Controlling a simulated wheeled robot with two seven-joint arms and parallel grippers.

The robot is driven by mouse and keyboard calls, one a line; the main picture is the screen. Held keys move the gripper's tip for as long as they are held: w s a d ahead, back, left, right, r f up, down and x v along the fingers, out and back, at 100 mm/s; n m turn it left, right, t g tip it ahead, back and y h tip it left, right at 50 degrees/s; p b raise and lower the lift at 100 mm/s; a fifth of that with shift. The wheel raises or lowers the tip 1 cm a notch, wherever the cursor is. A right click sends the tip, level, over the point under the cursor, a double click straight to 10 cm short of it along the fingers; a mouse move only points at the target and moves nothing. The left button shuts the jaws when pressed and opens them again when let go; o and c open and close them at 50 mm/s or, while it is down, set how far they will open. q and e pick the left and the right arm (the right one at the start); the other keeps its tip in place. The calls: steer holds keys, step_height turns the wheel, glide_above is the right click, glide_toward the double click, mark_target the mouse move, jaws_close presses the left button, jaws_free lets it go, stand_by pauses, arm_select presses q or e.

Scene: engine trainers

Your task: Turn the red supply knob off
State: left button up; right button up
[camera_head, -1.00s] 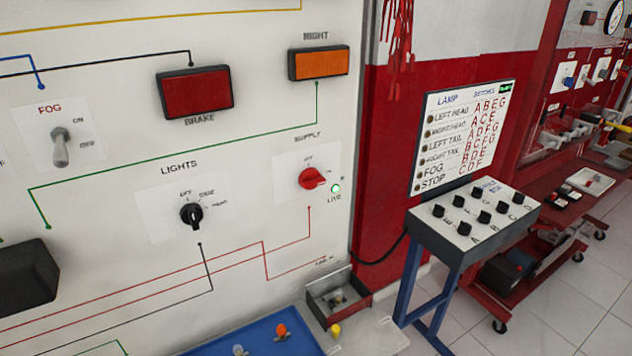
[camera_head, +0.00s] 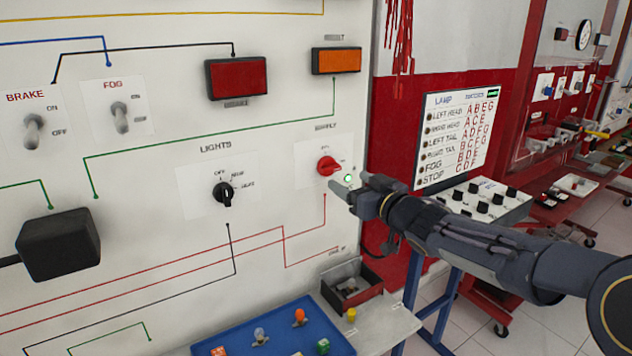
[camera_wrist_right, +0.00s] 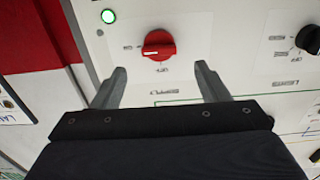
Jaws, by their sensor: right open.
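My right gripper (camera_head: 350,187) is in front of the panel, close to the knob. In the wrist view my right gripper (camera_wrist_right: 160,75) is open and empty, its fingers apart. My left gripper does not show.
The black lights knob (camera_head: 223,193) is left of the supply knob. Below are a red-sided box (camera_head: 372,295) and a blue tray (camera_head: 220,345) with small coloured parts. A switch console (camera_head: 515,205) stands behind my right arm.

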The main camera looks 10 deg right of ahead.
mark_target(333, 170)
steer(key=x, duration=0.7)
steer(key=shift+w, duration=0.25)
steer(key=c, duration=1)
